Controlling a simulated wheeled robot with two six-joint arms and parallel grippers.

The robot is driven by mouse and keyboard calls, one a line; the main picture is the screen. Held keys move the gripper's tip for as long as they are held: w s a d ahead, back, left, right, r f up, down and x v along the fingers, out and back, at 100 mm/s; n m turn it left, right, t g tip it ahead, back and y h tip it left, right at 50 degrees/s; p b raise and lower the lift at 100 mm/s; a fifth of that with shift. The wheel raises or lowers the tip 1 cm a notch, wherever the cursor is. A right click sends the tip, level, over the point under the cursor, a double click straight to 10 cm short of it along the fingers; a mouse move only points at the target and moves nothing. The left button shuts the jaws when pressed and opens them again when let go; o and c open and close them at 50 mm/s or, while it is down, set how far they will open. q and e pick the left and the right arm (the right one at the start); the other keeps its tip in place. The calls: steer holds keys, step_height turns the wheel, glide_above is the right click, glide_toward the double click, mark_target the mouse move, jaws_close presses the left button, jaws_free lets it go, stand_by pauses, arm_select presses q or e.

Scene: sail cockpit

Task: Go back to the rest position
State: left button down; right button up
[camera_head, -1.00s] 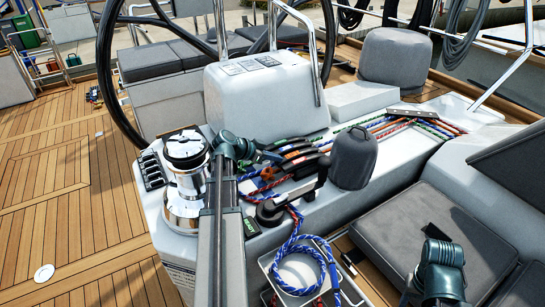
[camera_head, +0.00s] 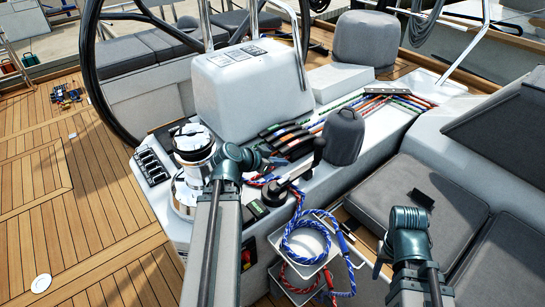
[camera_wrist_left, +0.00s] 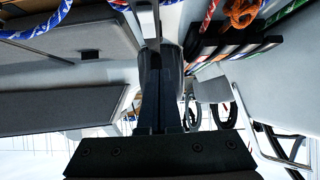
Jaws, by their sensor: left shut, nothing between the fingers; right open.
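My left gripper (camera_head: 274,162) is shut and empty above the white console, near the coloured rope clutches (camera_head: 285,138). Its closed dark fingers (camera_wrist_left: 160,75) show in the left wrist view. A black winch handle (camera_head: 292,181) sits on the console just right of and below it; I see no contact. My right arm comes in at the lower right, over the edge of the grey seat. Its gripper (camera_head: 379,262) is open, seen small and partly hidden beside my wrist.
A chrome winch (camera_head: 189,172) stands left of my left arm. A dark covered winch (camera_head: 343,137) is on the console. Blue rope (camera_head: 306,240) hangs in and around a white bin. Teak deck (camera_head: 100,200) is open at left.

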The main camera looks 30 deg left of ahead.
arm_select(q)
steer(key=shift+s+d, duration=0.2)
steer(key=shift+d, duration=0.05)
stand_by(0.4)
steer(key=s+d+g+p, duration=0.2)
steer(key=d+g, duration=0.1)
steer(key=d, duration=0.5)
steer(key=s+d+g+p, duration=0.3)
steer(key=d, duration=0.4)
steer(key=s+d+m+g+y+p, duration=0.1)
steer(key=s+d+g+p, duration=0.1)
steer(key=d, duration=0.6)
steer(key=shift+s+d+f+g+p, duration=0.15)
steer(key=shift+s+d+g+p, duration=0.15)
steer(key=shift+g+p, duration=0.4)
steer(key=s+d+r+g+y+p, duration=0.1)
steer(key=s+d+r+y+p, duration=0.1)
steer(key=s+d+y+p, duration=0.1)
steer(key=shift+s+d+r+n+g+y, duration=0.25)
steer(key=shift+s+d+n+y, duration=0.35)
steer(key=shift+s, duration=0.6)
steer(key=shift+f, duration=0.1)
